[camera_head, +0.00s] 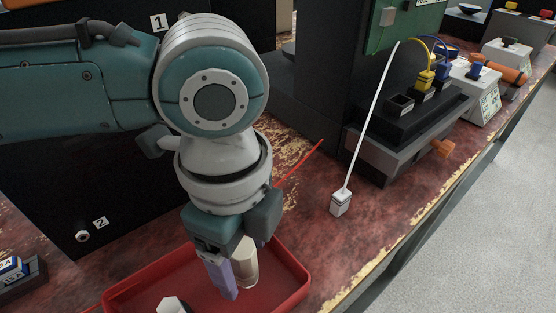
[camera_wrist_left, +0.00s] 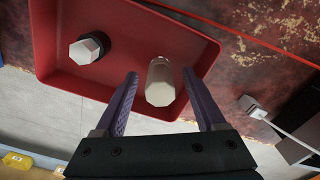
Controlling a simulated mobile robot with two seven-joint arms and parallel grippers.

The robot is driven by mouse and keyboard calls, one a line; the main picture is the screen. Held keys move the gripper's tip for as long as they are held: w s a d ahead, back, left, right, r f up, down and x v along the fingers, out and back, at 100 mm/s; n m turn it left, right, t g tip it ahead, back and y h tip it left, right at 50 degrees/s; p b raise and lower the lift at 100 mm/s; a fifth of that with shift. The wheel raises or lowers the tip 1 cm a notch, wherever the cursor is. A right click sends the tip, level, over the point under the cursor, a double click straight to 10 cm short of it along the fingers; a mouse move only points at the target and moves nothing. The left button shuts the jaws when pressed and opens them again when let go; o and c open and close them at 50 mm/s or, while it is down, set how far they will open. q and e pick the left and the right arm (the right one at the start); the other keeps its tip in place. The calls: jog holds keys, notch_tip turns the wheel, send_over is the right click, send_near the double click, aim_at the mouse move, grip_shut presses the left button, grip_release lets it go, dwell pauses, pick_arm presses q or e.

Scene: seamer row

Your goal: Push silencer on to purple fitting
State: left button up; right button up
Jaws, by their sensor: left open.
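A cream, round-ended cylinder (camera_head: 246,266), which looks like the silencer, is in the red tray (camera_head: 294,264). In the left wrist view the silencer (camera_wrist_left: 160,84) sits between the two purple fingers of my left gripper (camera_wrist_left: 160,74). The fingers are apart, with a visible gap on each side of it. In the head view my left gripper (camera_head: 237,275) points down into the tray, one finger in front of the silencer. I see no fitting that is clearly purple. My right gripper is in neither view.
A white hexagonal piece (camera_head: 172,305) with a dark base lies in the tray. A small metal fitting (camera_head: 83,236) sits on the black panel near label 2. A white plug (camera_head: 341,202) on a cable and a black socket block (camera_head: 405,122) are to the right.

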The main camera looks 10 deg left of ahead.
pick_arm(q)
grip_shut()
dwell(0.6)
